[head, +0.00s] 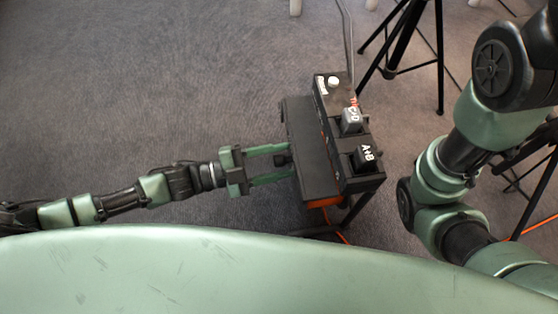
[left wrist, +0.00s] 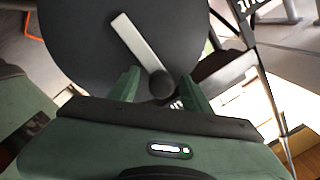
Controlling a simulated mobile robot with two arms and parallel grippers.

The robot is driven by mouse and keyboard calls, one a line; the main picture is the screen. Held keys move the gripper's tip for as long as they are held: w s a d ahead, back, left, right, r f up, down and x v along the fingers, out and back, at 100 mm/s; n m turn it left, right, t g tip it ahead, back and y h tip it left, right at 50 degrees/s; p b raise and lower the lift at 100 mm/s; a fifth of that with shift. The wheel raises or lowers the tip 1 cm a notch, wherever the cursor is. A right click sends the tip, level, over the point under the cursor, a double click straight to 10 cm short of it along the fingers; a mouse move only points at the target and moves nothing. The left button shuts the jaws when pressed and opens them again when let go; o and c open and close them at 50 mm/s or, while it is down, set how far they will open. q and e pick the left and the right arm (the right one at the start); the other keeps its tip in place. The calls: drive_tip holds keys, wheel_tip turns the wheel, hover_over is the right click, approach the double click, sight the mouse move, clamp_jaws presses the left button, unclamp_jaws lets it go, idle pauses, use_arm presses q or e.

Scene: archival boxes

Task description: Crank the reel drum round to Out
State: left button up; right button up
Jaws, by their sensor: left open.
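In the left wrist view the reel drum (left wrist: 90,45) is a dark grey disc with a pale crank bar (left wrist: 133,42) across it. A dark round crank knob (left wrist: 160,84) sits at the bar's lower end. My left gripper (left wrist: 160,92) is open, with its green fingers on either side of the knob; I cannot tell whether they touch it. In the head view my left gripper (head: 286,161) reaches the left side of a black box unit (head: 310,150). I cannot make out an Out mark. My right gripper is out of view.
The unit carries blocks marked C/D (head: 352,120) and A+B (head: 366,156), and a white knob (head: 333,82). Black tripod legs (head: 405,50) stand behind it. An orange cable (head: 341,236) lies below. Carpet (head: 150,80) is clear at the left.

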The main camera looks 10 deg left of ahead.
use_arm(q)
drive_tip(key=shift+c, duration=0.3)
clamp_jaws()
drive_tip(key=shift+w, duration=0.1)
idle(1.1)
